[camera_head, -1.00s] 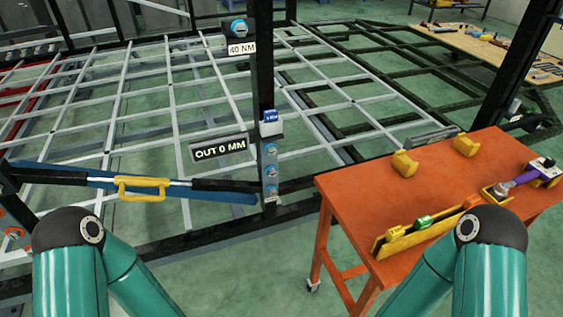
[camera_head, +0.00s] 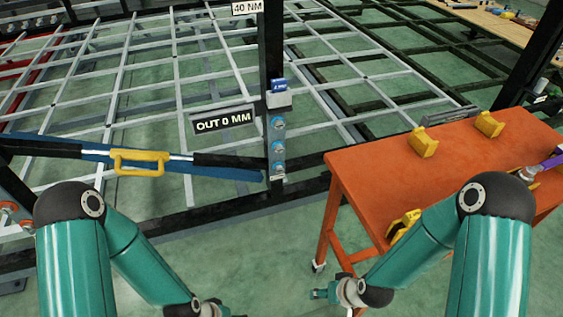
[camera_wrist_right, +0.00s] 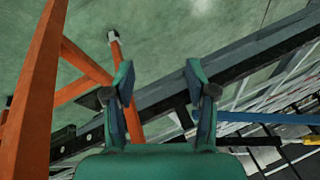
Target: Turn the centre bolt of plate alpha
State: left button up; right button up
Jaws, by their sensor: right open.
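A narrow grey plate (camera_head: 278,158) with three blue-headed bolts sits on the black upright post in the head view. The middle bolt (camera_head: 277,147) is in plain sight. No name on the plate is readable, so I cannot tell if it is alpha. My right gripper (camera_head: 322,294) is low, right of and below the plate, apart from it. In the right wrist view my right gripper (camera_wrist_right: 159,82) is open with nothing between its fingers. My left gripper is at the bottom edge of the head view, mostly cut off; its jaws cannot be made out.
An orange table (camera_head: 400,180) with yellow blocks (camera_head: 424,142) stands at right; my right arm hides part of it. A blue bar with a yellow handle (camera_head: 139,162) runs left of the post. Floor between table and frame is clear.

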jog(key=w+f+n+t+b, duration=0.2)
jog(key=w+f+t+b, duration=0.1)
jog(key=w+b, duration=0.5)
jog(key=n+t+y+b, duration=0.2)
jog(key=n+t+b, duration=0.75)
jog(key=b, duration=1.05)
send_near(280, 151)
pick_arm(q)
notch_tip(280, 151, down, 32)
jog(key=shift+r+b, duration=0.2)
jog(key=shift+b, duration=0.25)
pick_arm(e)
jog(key=shift+m+t, duration=0.85)
jog(key=x, duration=0.5)
jog(key=f+x, duration=0.1)
jog(key=x, duration=0.2)
jog(key=shift+w+a, duration=0.2)
jog(key=shift+a, duration=0.05)
jog(key=shift+f, duration=0.1)
grip_shut()
